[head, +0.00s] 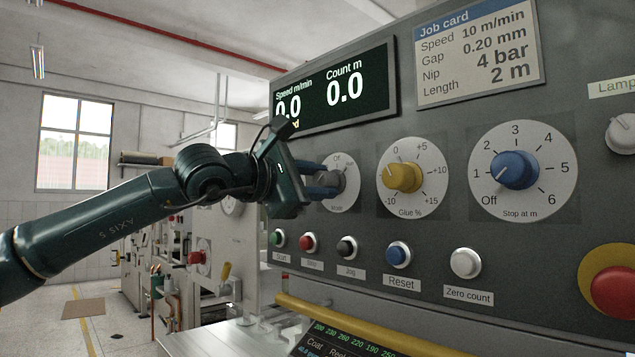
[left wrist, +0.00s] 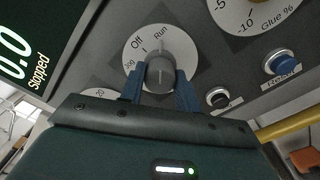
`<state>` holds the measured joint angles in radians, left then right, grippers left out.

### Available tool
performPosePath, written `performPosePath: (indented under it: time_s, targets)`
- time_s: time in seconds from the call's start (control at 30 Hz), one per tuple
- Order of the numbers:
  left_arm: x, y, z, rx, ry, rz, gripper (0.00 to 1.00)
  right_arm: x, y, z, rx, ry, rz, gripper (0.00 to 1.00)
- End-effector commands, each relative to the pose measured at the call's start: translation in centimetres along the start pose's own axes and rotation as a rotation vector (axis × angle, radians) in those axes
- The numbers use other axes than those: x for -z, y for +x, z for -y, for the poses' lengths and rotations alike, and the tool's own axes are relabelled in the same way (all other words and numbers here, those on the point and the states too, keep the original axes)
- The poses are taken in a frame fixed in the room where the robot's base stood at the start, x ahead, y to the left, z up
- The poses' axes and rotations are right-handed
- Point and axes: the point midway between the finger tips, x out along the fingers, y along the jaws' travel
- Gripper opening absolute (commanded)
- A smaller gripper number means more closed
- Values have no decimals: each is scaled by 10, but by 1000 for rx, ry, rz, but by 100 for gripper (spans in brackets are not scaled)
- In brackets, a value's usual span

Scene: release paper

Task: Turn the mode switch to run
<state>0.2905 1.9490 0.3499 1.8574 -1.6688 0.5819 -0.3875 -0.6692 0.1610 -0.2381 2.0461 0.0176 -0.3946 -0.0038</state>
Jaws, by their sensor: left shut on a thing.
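The mode switch is a small grey knob (left wrist: 160,74) on a pale round dial (head: 347,176) on the dark control panel. In the left wrist view the dial reads Off, Run and Jog around the knob. The knob's top edge faces roughly toward Run, but I cannot tell exactly where its pointer stands. My left gripper (head: 325,181) reaches it from the left. In the left wrist view its blue fingers (left wrist: 161,88) are on both sides of the knob, shut on it. In the head view the fingers hide most of the knob. My right gripper is out of view.
The yellow Glue knob (head: 402,177) and blue Stop knob (head: 514,170) are to the right. Several buttons, including Reset (head: 398,255), run below. A red emergency button (head: 613,291) stands lower right. A display (head: 335,92) above reads zero speed. A yellow rail (head: 360,325) runs below the panel.

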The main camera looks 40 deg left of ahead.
Motion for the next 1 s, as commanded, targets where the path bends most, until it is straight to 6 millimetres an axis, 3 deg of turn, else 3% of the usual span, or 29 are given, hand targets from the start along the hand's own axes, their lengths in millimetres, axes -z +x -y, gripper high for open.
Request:
performPosePath:
  time_s: [0.27, 0.3, 0.57, 0.83, 1.0]
  targets:
    - [0, 0, 0, -1, 5, 0, 9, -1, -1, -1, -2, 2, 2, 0]
    - [0, 0, 0, -1, 5, 0, 33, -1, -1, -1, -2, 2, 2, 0]
    - [0, 0, 0, -1, 3, 0, 54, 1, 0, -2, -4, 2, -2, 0]
    - [0, -1, 0, -1, 1, 1, 54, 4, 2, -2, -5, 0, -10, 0]
    - [0, -15, 1, -4, -1, 4, 54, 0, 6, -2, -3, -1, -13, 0]
